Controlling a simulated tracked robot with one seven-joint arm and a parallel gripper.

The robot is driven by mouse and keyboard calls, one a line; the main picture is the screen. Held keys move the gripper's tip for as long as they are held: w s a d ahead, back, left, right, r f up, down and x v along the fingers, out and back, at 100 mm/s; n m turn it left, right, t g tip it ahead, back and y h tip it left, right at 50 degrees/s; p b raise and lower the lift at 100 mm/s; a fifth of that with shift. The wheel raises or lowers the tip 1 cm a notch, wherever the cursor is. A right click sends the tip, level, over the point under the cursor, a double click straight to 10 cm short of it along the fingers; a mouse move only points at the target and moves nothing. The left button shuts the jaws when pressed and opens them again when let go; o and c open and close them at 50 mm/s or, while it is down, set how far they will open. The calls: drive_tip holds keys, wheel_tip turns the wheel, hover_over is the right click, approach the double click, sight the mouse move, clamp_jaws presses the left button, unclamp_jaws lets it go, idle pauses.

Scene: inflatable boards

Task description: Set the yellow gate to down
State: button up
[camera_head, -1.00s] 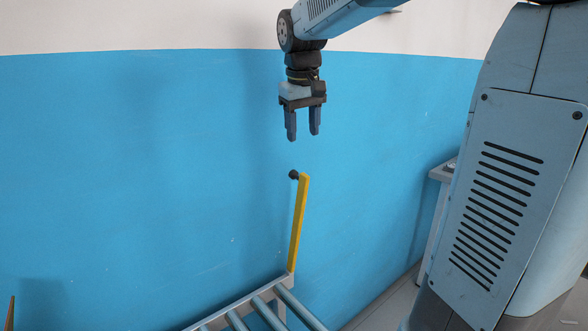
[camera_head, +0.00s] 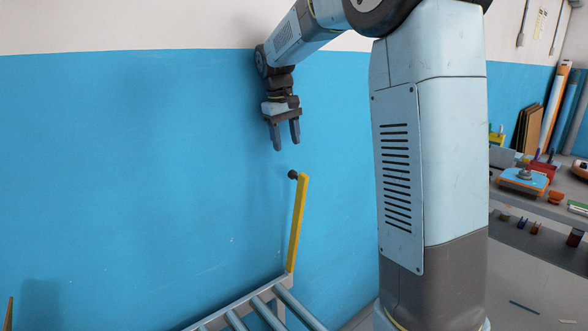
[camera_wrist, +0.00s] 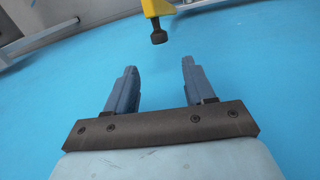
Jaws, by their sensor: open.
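The yellow gate (camera_head: 298,224) is a narrow bar standing nearly upright, with a slight lean, at the end of a roller frame. A dark knob (camera_head: 292,174) sticks out at its top, to the left. My gripper (camera_head: 286,148) hangs open and empty, pointing down, a little above the knob and apart from it. In the wrist view, my gripper's open fingers (camera_wrist: 156,75) have nothing between them. The knob (camera_wrist: 158,37) and the yellow bar end (camera_wrist: 157,7) show beyond the fingertips, near the top.
The grey roller frame (camera_head: 240,308) runs along the bottom. A blue and white wall (camera_head: 130,160) stands behind. At the right, a bench (camera_head: 545,205) holds several small objects, with boards (camera_head: 530,128) leaning beyond it. The space left of the gate is clear.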

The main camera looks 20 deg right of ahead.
drive_tip(key=f, duration=0.3)
drive_tip(key=d+f, duration=0.1)
drive_tip(key=f, duration=0.5)
drive_tip(key=shift+w+d+f, duration=0.15)
drive_tip(key=shift+w+f, duration=0.05)
drive_tip(key=shift+f, duration=0.05)
clamp_jaws()
